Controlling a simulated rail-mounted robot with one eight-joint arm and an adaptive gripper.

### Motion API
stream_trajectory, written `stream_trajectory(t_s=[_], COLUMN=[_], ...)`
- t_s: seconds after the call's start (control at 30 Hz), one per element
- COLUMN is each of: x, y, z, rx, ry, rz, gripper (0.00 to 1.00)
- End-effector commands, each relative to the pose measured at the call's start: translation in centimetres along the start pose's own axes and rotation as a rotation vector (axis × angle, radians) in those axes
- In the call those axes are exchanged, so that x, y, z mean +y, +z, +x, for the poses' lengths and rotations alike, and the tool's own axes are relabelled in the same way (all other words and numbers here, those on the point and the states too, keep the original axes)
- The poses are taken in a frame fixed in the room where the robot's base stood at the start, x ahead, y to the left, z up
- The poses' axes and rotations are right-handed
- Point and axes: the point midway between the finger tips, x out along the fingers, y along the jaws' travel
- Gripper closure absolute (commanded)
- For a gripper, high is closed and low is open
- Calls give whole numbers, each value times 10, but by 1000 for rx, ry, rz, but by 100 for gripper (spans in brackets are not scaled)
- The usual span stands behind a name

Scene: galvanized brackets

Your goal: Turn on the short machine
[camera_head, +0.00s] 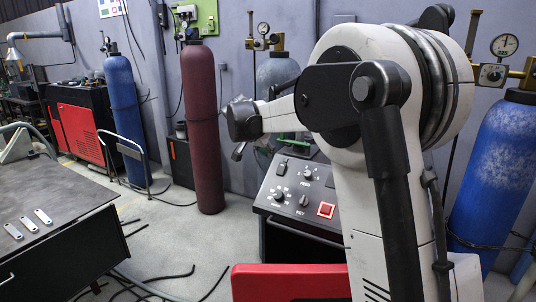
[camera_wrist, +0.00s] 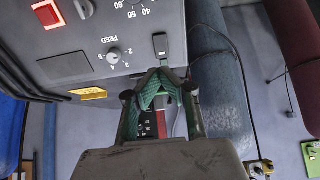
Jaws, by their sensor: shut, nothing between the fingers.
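A low console with a sloped grey control panel (camera_head: 268,196) stands at the middle, partly hidden behind my arm. It has several knobs, a black switch (camera_head: 283,165) near its far edge and a red square button (camera_head: 326,210). The panel fills the upper left of the wrist view (camera_wrist: 75,60), with the red button (camera_wrist: 47,13), a FEED knob (camera_wrist: 113,55) and the black switch (camera_wrist: 160,43). My gripper (camera_wrist: 160,74) is shut and empty, its green fingertips together just below the switch in that picture. I cannot tell whether they touch it.
A red and black machine (camera_head: 82,130) stands at the back left. A maroon cylinder (camera_head: 202,125) and a blue cylinder (camera_head: 122,105) stand along the wall. A dark table (camera_head: 62,190) with small metal brackets (camera_head: 27,222) is at left. Cables (camera_head: 165,277) lie on the floor.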

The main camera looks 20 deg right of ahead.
Motion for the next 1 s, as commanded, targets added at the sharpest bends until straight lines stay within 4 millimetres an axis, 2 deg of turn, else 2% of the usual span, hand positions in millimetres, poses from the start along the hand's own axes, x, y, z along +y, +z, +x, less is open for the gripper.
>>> stream_trajectory(t_s=[0.27,0.63,0.77,1.0], x=[-1,-1,0,0], y=[-10,-13,-15,-19], z=[-1,2,16,59], rx=[85,88,88,88], ry=[-3,-2,-1,-1], rz=[-2,-1,1,1], gripper=[100,100,100,100])
